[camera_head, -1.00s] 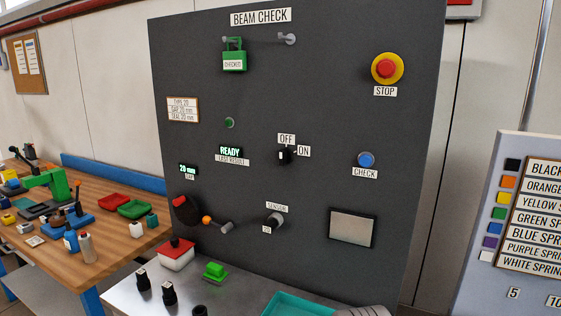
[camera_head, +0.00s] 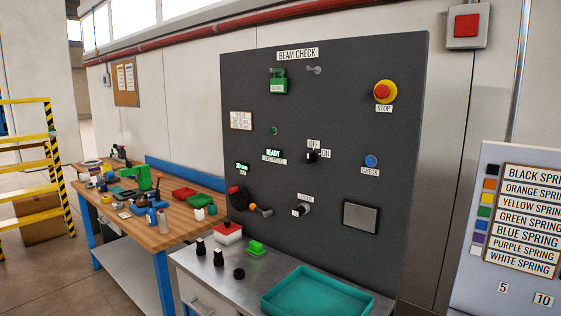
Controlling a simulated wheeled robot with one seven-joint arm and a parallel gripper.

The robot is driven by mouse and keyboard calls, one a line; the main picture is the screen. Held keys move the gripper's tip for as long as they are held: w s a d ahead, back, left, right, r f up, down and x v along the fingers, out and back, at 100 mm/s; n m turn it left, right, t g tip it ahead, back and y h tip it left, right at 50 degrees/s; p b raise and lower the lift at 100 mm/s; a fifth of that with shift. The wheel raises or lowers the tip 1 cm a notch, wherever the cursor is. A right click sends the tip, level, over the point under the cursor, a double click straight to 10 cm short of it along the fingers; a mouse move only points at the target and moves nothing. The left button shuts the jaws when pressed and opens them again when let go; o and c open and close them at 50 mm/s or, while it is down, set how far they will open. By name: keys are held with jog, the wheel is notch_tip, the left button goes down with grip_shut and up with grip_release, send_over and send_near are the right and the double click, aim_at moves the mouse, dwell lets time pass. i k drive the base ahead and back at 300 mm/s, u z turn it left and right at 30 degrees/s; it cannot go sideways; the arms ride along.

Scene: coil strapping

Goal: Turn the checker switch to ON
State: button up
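The checker switch (camera_head: 311,156) is a small black rotary knob on the dark grey BEAM CHECK panel (camera_head: 340,100). The OFF label (camera_head: 314,144) is above it and the ON label (camera_head: 326,153) is to its right. The knob's pointer is too small to read surely in this view. A green READY display (camera_head: 273,152) is left of the switch. My gripper is not in view.
A blue CHECK button (camera_head: 371,161) and a red STOP button (camera_head: 382,91) are right of the switch. A metal bench with a teal tray (camera_head: 325,292) and black knobs stands below the panel. A wooden workbench (camera_head: 170,235) is at left, a spring chart (camera_head: 530,220) at right.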

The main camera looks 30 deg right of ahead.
aim_at(312, 157)
jog(key=u, duration=0.25)
jog(key=i, duration=0.85)
jog(key=z, duration=0.05)
